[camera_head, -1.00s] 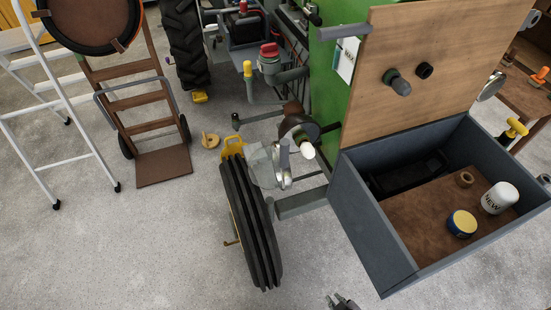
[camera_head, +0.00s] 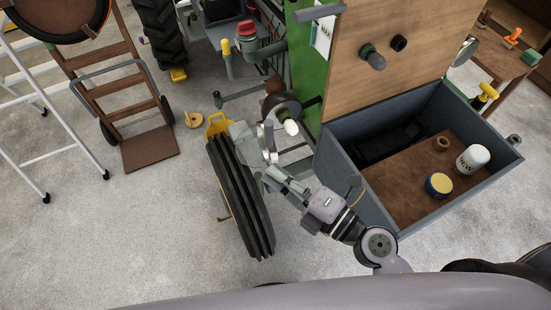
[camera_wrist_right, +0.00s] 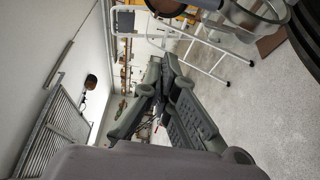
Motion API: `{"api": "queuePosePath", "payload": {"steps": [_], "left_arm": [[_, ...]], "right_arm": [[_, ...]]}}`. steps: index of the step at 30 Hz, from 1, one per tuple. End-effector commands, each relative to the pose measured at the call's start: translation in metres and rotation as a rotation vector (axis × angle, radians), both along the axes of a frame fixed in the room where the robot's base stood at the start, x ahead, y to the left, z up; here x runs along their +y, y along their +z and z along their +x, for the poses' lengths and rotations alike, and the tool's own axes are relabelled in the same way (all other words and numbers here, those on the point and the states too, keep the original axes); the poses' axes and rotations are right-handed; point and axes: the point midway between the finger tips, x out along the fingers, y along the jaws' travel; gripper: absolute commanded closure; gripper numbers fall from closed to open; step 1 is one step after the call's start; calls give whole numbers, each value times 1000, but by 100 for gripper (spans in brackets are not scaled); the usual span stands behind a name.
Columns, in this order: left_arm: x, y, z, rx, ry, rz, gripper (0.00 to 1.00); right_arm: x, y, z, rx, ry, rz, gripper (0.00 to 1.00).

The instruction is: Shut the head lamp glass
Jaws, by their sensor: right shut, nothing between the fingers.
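The head lamp (camera_head: 279,108) is a dark round housing with a white bulb (camera_head: 291,127) exposed at its front. Its glass (camera_head: 270,141) stands swung open, nearly edge-on, just left of and below the bulb. My right gripper (camera_head: 272,174) is shut and empty, just below the glass in the head view; whether it touches the glass I cannot tell. The wrist view shows its closed fingers (camera_wrist_right: 165,75), with a round glass rim (camera_wrist_right: 255,8) at the top right edge, apart from the fingertips. My left gripper is not in view.
A ribbed black tyre (camera_head: 240,197) stands left of my gripper. An open grey box (camera_head: 395,120) with cans and a raised wooden lid (camera_head: 375,85) is on the right. A hand truck (camera_head: 140,110) and white ladder (camera_head: 62,130) stand left. The floor front left is clear.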

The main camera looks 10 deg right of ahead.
Motion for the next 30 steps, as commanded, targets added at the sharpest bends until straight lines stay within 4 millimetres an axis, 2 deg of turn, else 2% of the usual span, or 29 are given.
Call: {"api": "queuePosePath", "payload": {"steps": [4,12,13,16,21,30], "left_arm": [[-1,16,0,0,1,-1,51],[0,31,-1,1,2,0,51],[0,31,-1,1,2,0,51],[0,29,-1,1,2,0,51],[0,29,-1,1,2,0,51],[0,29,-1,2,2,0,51]], "right_arm": [[20,6,22,-2,-2,4,100],[59,4,65,0,-2,4,100],[59,3,68,0,-2,3,100],[40,0,72,0,-2,-1,100],[25,0,78,1,-2,0,100],[22,0,80,2,-1,2,100]]}}
